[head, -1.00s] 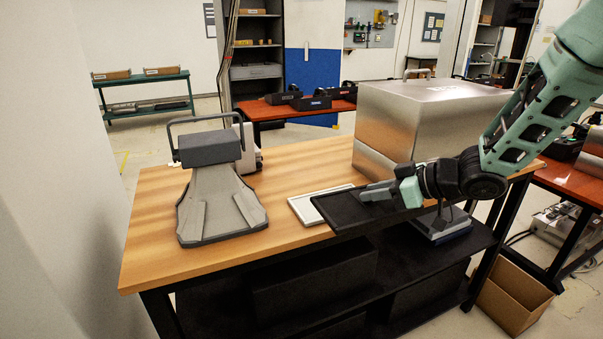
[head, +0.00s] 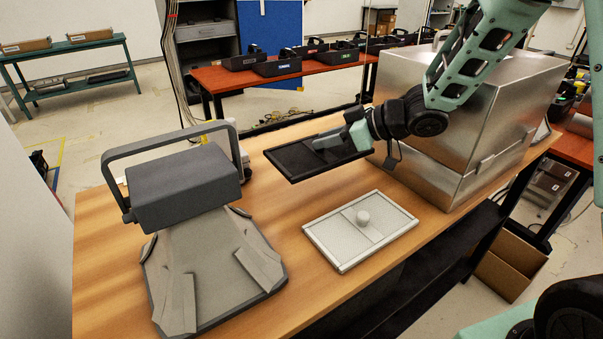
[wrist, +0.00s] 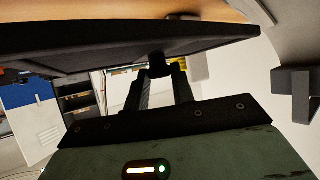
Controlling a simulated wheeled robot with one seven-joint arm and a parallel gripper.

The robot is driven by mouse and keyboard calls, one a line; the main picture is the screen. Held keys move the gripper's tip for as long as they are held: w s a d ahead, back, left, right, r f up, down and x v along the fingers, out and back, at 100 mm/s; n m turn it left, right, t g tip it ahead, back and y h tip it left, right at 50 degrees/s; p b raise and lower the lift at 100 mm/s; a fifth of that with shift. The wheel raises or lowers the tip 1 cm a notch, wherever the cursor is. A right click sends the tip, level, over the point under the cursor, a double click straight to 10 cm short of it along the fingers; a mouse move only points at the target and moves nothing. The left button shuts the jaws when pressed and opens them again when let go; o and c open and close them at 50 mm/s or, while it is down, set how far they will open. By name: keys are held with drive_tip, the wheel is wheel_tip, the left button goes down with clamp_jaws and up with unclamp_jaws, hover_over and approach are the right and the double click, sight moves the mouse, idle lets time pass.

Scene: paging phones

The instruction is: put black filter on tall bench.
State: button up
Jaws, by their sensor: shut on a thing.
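The black filter (head: 292,164) is a flat, dark rectangular panel. My gripper (head: 334,142) is shut on it and holds it nearly level above the wooden-topped bench (head: 272,222), which seems to be the tall bench. In the wrist view the filter (wrist: 110,42) stretches across the top, and the fingers of my gripper (wrist: 160,88) close on a small knob at its underside or face. The filter looks apart from the bench top, but its exact height is hard to tell.
A white panel with a round knob (head: 343,238) lies on the bench near its front edge. A grey handled device (head: 190,185) stands left, and a large metal box (head: 480,120) right. A red table (head: 225,80) with black trays is behind.

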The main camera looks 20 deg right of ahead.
drive_tip(key=shift+w+a+f, duration=0.1)
drive_tip(key=shift+w+f, duration=0.1)
drive_tip(key=shift+w, duration=0.1)
wheel_tip(320, 180, down, 10)
drive_tip(key=shift+w+r, duration=0.1)
drive_tip(key=shift+r, duration=0.1)
drive_tip(key=shift+f, duration=0.1)
drive_tip(key=o, duration=1)
